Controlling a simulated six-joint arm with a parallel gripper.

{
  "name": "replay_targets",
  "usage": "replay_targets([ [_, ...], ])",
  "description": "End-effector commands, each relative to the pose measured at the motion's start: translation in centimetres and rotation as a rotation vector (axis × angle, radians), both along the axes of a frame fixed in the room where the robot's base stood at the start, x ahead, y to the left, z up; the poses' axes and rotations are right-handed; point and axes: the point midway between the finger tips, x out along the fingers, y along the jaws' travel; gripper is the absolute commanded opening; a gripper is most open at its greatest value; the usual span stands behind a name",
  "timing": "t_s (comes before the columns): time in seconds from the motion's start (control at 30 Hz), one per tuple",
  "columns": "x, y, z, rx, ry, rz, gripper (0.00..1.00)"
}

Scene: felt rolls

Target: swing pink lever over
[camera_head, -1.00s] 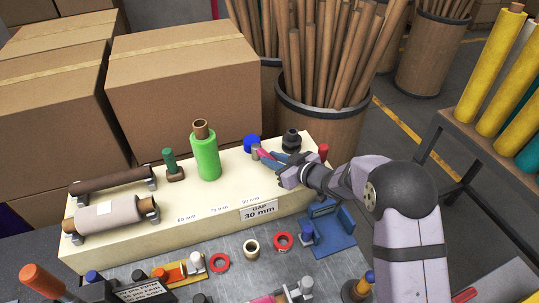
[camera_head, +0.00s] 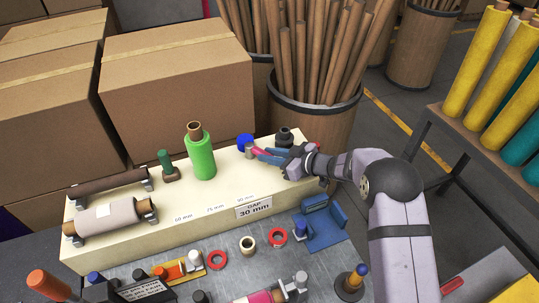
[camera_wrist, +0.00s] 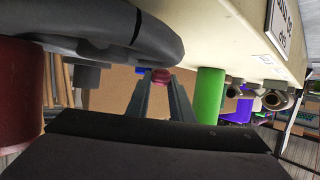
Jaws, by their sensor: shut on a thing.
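The pink lever (camera_head: 260,151) sits on the cream bench block (camera_head: 225,197), near its back edge, next to a short grey post (camera_head: 249,149). My gripper (camera_head: 268,154) reaches in from the right with its blue-grey fingers shut on the lever. In the wrist view, the lever's reddish-pink end (camera_wrist: 160,75) shows between the two fingertips (camera_wrist: 160,82). The rest of the lever is hidden there. A blue round part (camera_head: 245,142) stands just behind the post.
A black stepped knob (camera_head: 284,138) stands close behind my gripper. A green roll (camera_head: 201,158) stands upright to the left. A barrel of cardboard tubes (camera_head: 312,112) is behind the block. Rings and a blue bracket (camera_head: 321,225) lie in front.

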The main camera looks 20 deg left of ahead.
Motion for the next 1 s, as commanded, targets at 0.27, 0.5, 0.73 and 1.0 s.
replay_targets([
  [0.27,0.0,0.1,0.1,0.003,-0.002,0.000,0.39],
  [0.5,0.0,-0.3,0.2,0.002,-0.002,-0.001,0.39],
  [0.73,-0.4,-2.3,0.9,0.001,-0.003,-0.002,0.39],
  [1.0,-1.1,-5.3,2.2,0.002,-0.004,-0.002,0.39],
])
